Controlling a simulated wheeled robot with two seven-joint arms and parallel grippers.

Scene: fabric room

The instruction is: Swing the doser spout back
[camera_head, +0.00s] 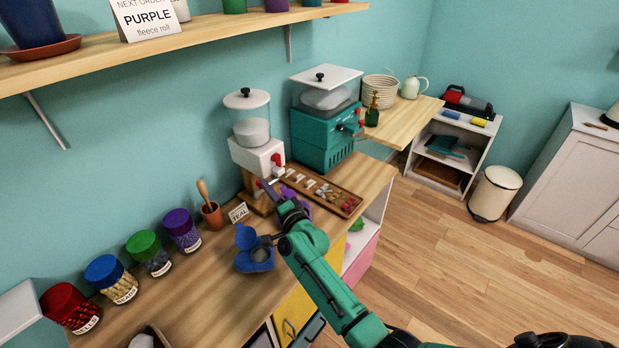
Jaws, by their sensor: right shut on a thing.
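The doser (257,155) stands at the back of the wooden counter. It has a clear, lidded hopper with white filling, a white body and a red knob on its front. My right arm reaches in from the lower right. My right gripper (268,186) is at the front of the doser, low down, shut on what looks like its spout (259,183), which has a red end. The gripper and arm hide part of the spout, so its exact angle is hard to tell. My left gripper is not in view.
A teal machine (325,125) stands right of the doser. A wooden tray (325,190) of small parts lies close to my gripper. Several lidded jars (148,252) line the counter's left. Floor (450,260) is clear at right.

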